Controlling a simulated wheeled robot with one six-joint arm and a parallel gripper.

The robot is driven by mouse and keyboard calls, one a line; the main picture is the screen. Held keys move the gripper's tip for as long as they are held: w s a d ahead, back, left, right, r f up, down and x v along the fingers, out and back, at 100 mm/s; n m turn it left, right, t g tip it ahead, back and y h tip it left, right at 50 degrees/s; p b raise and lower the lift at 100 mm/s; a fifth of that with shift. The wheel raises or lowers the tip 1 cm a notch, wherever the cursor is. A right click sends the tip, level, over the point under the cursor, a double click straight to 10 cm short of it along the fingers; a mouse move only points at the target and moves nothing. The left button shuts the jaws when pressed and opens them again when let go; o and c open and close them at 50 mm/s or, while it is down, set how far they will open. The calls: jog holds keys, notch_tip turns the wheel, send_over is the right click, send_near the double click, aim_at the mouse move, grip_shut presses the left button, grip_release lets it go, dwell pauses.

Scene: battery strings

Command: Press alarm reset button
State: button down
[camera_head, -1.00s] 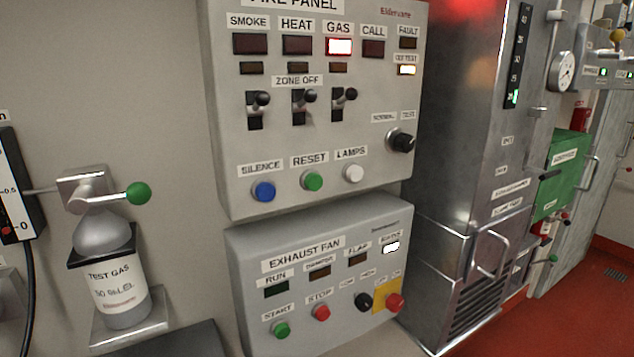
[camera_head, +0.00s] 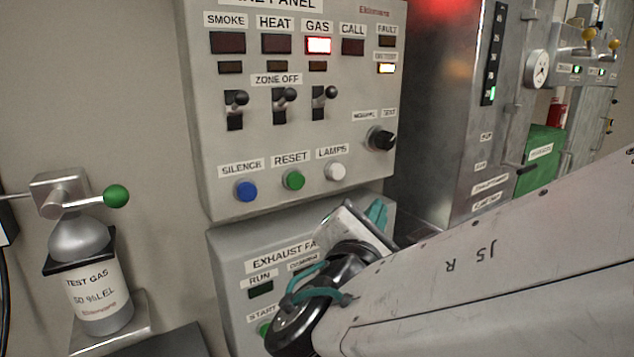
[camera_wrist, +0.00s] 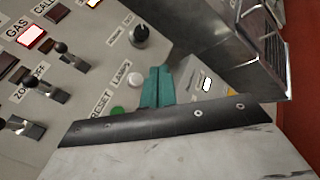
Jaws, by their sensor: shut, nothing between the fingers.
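The fire panel (camera_head: 215,120) is a grey box on the wall. Its green RESET button (camera_head: 293,180) sits in the bottom row, between the blue SILENCE button (camera_head: 246,191) and the white LAMPS button (camera_head: 335,171). The GAS lamp (camera_head: 318,45) glows red. My gripper (camera_head: 377,214) has teal fingers and is below and right of the buttons, apart from RESET in the head view. In the wrist view my gripper (camera_wrist: 157,86) is shut and empty; the green RESET button (camera_wrist: 117,111) shows to its left, near the white LAMPS button (camera_wrist: 135,79).
The exhaust fan box (camera_head: 222,262) is below the panel, partly hidden by my arm. A test gas bottle (camera_head: 98,290) with a green-knobbed valve stands at left. A metal cabinet (camera_head: 440,130) stands to the right. Toggle switches and a rotary knob (camera_head: 381,138) protrude from the panel.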

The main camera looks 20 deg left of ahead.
aim_at(302, 180)
jog(key=a+n+y, duration=0.1)
jog(key=s+a+y, duration=0.1)
jog(key=a, duration=0.1)
jog(key=s+a+n+y, duration=0.1)
jog(key=a, duration=0.1)
jog(key=shift+s+a+r+n+t, duration=0.1)
jog(key=shift+r+n+t, duration=0.05)
jog(key=shift+n+t, duration=0.2)
jog(key=shift+a, duration=0.1)
jog(key=w+a, duration=0.5)
jog(key=a, duration=0.1)
jog(key=shift+w+a, duration=0.25)
jog(key=shift+w, duration=0.15)
dwell(1.6)
jog(key=shift+w+a, duration=0.25)
jog(key=shift+a, duration=0.05)
jog(key=shift+w+a, duration=0.45)
jog(key=shift+a, duration=0.05)
dwell(1.0)
jog(key=shift+s, duration=0.1)
jog(key=shift+s+d, duration=0.65)
jog(key=shift+d, duration=0.2)
